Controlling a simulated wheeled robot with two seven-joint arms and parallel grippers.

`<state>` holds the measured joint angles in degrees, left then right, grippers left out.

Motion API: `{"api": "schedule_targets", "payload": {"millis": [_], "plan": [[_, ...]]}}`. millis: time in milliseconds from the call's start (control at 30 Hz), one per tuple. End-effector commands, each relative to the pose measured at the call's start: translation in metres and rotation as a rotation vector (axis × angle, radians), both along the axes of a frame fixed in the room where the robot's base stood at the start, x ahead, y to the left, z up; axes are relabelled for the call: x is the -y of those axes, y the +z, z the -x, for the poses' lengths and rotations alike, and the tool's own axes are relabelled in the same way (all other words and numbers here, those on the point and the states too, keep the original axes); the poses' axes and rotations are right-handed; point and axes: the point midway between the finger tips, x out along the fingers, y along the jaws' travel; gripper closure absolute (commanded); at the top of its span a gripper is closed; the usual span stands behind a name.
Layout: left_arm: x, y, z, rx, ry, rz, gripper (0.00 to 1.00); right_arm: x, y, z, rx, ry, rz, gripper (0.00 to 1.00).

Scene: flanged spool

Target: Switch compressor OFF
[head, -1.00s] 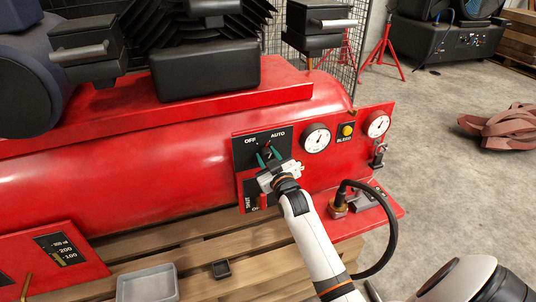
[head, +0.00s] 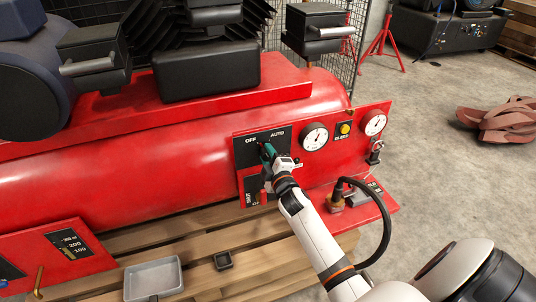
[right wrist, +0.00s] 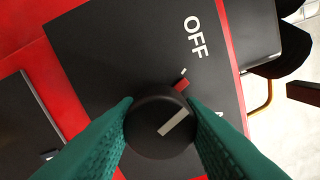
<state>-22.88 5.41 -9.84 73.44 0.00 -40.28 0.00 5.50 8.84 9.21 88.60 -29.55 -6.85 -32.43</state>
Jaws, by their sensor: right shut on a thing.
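The red compressor (head: 160,150) carries a black OFF/AUTO switch plate (head: 252,160) on its front panel. In the right wrist view, the round black knob (right wrist: 145,130) has a white line on its face. A red mark sits at its rim, close to a white tick on the OFF side of the plate (right wrist: 110,50). My right gripper (head: 266,152) is shut on the knob, with its teal fingers on either side of it. In the head view, the gripper largely hides the knob. My left gripper is not in view.
Two gauges (head: 315,137) and a yellow bleed button (head: 345,128) are right of the switch. A red-handled shut valve is partly hidden below it. A black hose (head: 388,235) curves beside my right arm.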

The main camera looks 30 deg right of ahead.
Motion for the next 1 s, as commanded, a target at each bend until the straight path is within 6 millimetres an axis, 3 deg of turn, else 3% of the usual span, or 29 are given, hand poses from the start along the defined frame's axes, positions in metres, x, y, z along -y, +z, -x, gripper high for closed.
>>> {"api": "schedule_targets", "payload": {"millis": [400, 933, 967, 1000], "plan": [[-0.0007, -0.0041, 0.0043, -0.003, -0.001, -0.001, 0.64, -0.0004, -0.0008, 0.0002, -0.042, 0.000, 0.172, 0.88], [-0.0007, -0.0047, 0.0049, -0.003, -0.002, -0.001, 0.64, -0.0005, -0.0010, 0.0003, -0.049, 0.001, 0.194, 0.88], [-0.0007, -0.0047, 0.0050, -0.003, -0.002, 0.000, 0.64, -0.0005, -0.0010, 0.0003, -0.049, 0.001, 0.194, 0.62], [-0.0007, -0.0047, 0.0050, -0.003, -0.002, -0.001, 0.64, -0.0005, -0.0010, 0.0003, -0.049, 0.001, 0.194, 0.55]]}}
